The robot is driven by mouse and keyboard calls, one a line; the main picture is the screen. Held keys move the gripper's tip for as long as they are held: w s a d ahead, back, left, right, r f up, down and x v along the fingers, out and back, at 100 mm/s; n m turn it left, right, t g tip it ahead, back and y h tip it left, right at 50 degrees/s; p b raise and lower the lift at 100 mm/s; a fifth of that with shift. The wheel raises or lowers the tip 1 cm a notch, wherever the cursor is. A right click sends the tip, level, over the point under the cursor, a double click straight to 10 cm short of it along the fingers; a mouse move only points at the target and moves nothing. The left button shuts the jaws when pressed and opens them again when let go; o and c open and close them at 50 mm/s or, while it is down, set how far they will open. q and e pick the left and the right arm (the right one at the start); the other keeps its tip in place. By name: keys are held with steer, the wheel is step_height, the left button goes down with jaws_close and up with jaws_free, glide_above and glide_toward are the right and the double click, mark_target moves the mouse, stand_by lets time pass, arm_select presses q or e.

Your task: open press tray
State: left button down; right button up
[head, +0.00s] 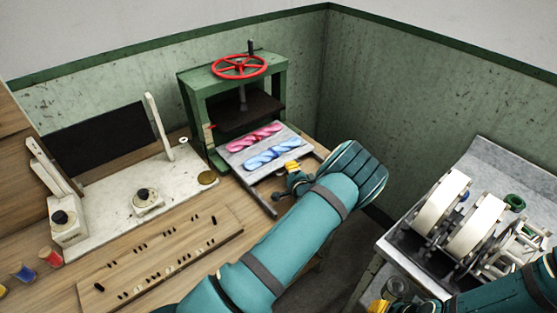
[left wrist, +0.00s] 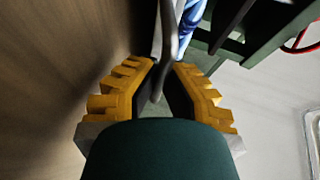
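The press (head: 188,100) is a green frame with a red handwheel (head: 240,66) and a dark plate. Its grey tray (head: 294,142) is at the front, partly out past the frame, and bears a pink skein (head: 254,138) and a blue skein (head: 272,154). My left gripper (head: 291,176) is at the tray's front edge. In the left wrist view its yellow fingers (left wrist: 164,75) stand on either side of a grey bar (left wrist: 168,35), apparently the tray's handle, with small gaps beside it. My right gripper (head: 378,306) barely shows at the bottom edge, far from the press.
A white stand with a dark panel (head: 105,140) and knobs is left of the press. A slotted wooden board (head: 160,255) and coloured spools (head: 50,257) lie on the wooden table. A reeling machine with white wheels (head: 440,202) stands on a grey bench at right.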

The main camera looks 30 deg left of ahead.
arm_select(q)
steer(key=s+d, duration=0.1)
steer(key=d, duration=0.1)
steer(key=s+d, duration=0.1)
steer(key=d, duration=0.1)
steer(key=s+d, duration=0.1)
steer(key=d, duration=0.2)
steer(key=shift+d, duration=0.1)
steer(key=c, duration=1.1)
jaws_free()
steer(key=shift+w, duration=0.1)
steer(key=shift+o, duration=0.2)
steer(key=v, duration=1.2)
